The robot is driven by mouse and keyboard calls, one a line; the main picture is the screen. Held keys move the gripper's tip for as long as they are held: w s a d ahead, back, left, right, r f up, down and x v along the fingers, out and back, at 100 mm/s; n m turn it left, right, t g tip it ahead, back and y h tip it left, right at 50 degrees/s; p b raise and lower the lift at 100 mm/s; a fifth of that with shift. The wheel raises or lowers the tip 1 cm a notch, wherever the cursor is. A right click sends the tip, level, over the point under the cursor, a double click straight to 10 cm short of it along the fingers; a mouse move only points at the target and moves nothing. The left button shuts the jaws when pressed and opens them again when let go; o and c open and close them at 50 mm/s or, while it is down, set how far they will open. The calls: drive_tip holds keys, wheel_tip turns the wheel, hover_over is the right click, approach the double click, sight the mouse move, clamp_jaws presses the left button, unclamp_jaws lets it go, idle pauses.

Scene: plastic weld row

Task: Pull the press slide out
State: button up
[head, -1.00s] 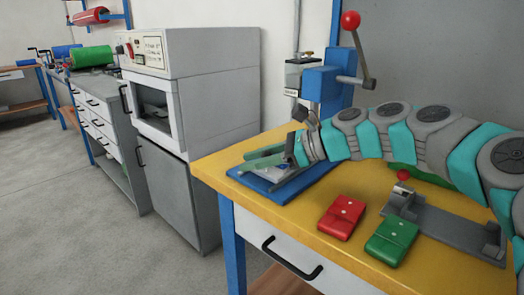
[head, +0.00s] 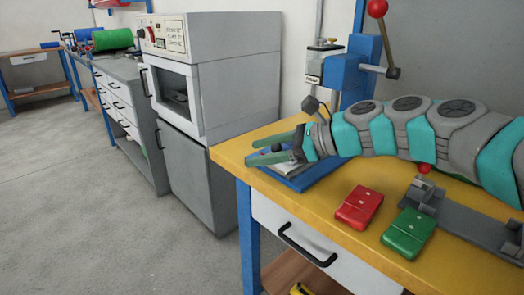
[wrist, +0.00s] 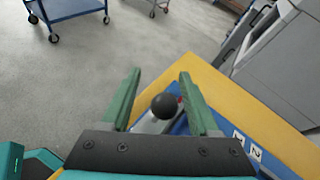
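The blue press (head: 365,70) stands at the back of the yellow bench, with a red-ball lever raised. Its blue base (head: 318,184) carries a grey metal slide (head: 298,172), partly covered by my gripper in the head view. In the wrist view the slide (wrist: 150,125) has a round black knob (wrist: 163,106). My gripper (head: 252,150) is over the front of the base. In the wrist view my gripper (wrist: 158,74) is open, with the knob showing between its green fingers. I cannot tell whether a finger touches it.
A red block (head: 359,208) and a green block (head: 408,233) lie on the yellow bench (head: 300,217) beside a grey fixture (head: 460,219). A grey oven cabinet (head: 225,75) stands left of the bench. The floor (head: 120,235) at the left is clear.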

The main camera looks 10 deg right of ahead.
sight(281, 147)
drive_tip(key=shift+d, duration=0.1)
drive_tip(key=v, duration=0.7)
drive_tip(key=shift+d+r+b, duration=0.1)
drive_tip(key=shift+d+b, duration=0.05)
drive_tip(key=shift+b, duration=0.2)
drive_tip(key=shift+s+d, duration=0.1)
drive_tip(key=shift+d, duration=0.05)
